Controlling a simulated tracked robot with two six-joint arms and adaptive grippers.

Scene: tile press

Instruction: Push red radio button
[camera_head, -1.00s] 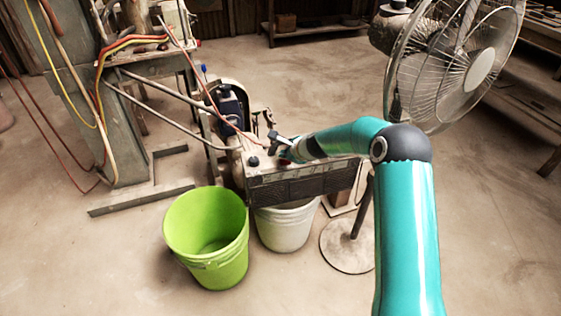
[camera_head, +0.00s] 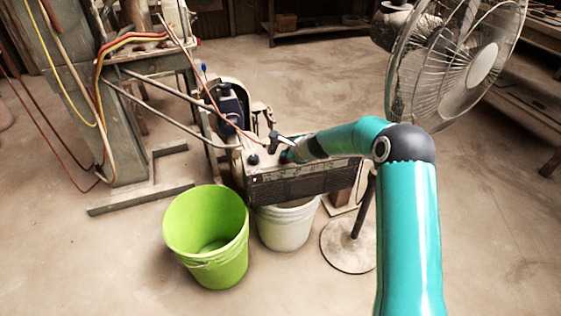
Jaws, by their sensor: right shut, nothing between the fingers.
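The radio (camera_head: 310,184) is a worn, pale box with a dark grille on its front. It sits above the white bucket, and a dark knob (camera_head: 253,160) is on its top at the left. My right arm reaches over the radio from the right. My right gripper (camera_head: 275,139) is shut and empty, over the back of the radio's top. I cannot tell whether it touches anything. My left gripper is not in view.
A green bucket (camera_head: 206,231) and a white bucket (camera_head: 287,226) stand in front of the radio. A standing fan (camera_head: 455,62) is at the right, its round base (camera_head: 347,247) on the floor. A machine with hoses is at the left. The floor in front is mostly clear.

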